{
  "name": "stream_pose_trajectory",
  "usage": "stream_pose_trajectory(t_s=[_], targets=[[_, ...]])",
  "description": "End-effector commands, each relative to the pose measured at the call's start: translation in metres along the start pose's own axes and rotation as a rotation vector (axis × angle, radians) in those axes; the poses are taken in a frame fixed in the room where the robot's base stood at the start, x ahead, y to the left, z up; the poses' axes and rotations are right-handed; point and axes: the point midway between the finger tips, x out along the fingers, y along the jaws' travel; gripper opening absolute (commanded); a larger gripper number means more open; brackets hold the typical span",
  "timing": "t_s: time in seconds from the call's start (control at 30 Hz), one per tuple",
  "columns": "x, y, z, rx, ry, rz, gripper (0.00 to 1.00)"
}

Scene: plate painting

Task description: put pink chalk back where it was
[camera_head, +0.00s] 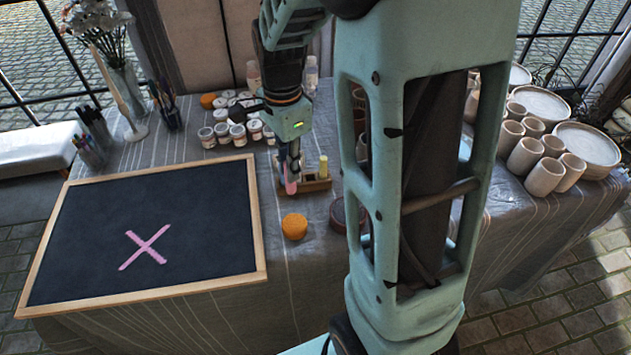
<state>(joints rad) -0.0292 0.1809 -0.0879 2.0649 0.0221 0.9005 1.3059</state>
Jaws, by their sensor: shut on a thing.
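The pink chalk (291,187) hangs upright between the fingers of my gripper (290,172), which is shut on it. My gripper is over or just in front of a small wooden chalk holder (318,185). A yellow chalk (323,166) stands upright in the right part of the holder. I cannot tell whether the pink chalk is above a slot or in front of the holder, as the gripper hides its left part. A chalkboard (100,215) with a wooden frame lies to the left and bears a pink X (145,247).
An orange round sponge-like thing (294,226) lies in front of the holder. Several paint jars (222,132) stand behind on the left. Pen cups (170,115) and a flower vase (125,85) are at the back left. Clay cups (545,175) and plates (587,145) stand on the right.

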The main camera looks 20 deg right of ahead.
Motion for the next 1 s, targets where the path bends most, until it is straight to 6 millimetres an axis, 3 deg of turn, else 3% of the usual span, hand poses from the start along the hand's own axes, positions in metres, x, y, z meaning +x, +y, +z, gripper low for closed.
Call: stream_pose_trajectory(t_s=[0.23,0.57,0.8,1.0], targets=[[0.005,-0.008,-0.010,0.003,0.000,0.002,0.00],[0.035,-0.051,-0.062,0.004,0.000,0.002,0.00],[0.072,-0.074,-0.090,0.001,-0.001,0.003,0.00],[0.090,-0.084,-0.102,0.001,0.000,0.002,0.00]])
